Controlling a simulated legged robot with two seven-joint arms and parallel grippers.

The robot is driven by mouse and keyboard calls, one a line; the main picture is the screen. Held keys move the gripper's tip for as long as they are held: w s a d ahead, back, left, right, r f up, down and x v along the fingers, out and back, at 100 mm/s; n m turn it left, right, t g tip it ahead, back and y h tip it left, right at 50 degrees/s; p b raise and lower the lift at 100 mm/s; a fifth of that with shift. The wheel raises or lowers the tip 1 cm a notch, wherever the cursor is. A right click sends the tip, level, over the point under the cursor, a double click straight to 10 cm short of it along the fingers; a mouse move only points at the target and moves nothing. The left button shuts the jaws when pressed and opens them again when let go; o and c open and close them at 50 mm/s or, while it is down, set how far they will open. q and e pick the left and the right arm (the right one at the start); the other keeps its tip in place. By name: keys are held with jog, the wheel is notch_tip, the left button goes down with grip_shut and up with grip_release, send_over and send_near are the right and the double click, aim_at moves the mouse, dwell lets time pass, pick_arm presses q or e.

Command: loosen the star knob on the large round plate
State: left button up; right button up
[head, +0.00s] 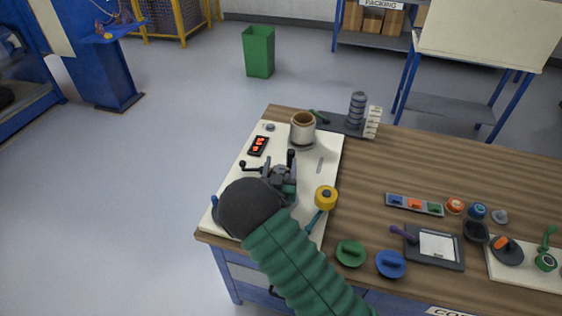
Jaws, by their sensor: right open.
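My right gripper (284,172) is over the white mat (322,152) at the left end of the wooden bench, among dark metal parts. My own dark wrist and green-sleeved forearm cover much of the mat's near half. The jaws are open, and I see nothing clearly held between them. I cannot make out the star knob or the large round plate; they may be hidden under my wrist and gripper. A small black handle end (291,154) shows just beyond the gripper. My left gripper is not in view.
Green (351,252) and blue (391,264) discs lie right of my forearm. A grey stacked column (357,110) stands behind. The bench's middle is clear.

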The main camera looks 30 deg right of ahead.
jog(key=shift+w+d, duration=0.25)
jog(key=shift+w, duration=0.15)
grip_shut()
jog(key=shift+s+d+m+g+h+b, duration=0.15)
jog(key=shift+m+g+h+b, duration=0.35)
jog(key=shift+m+g+h, duration=0.25)
grip_release()
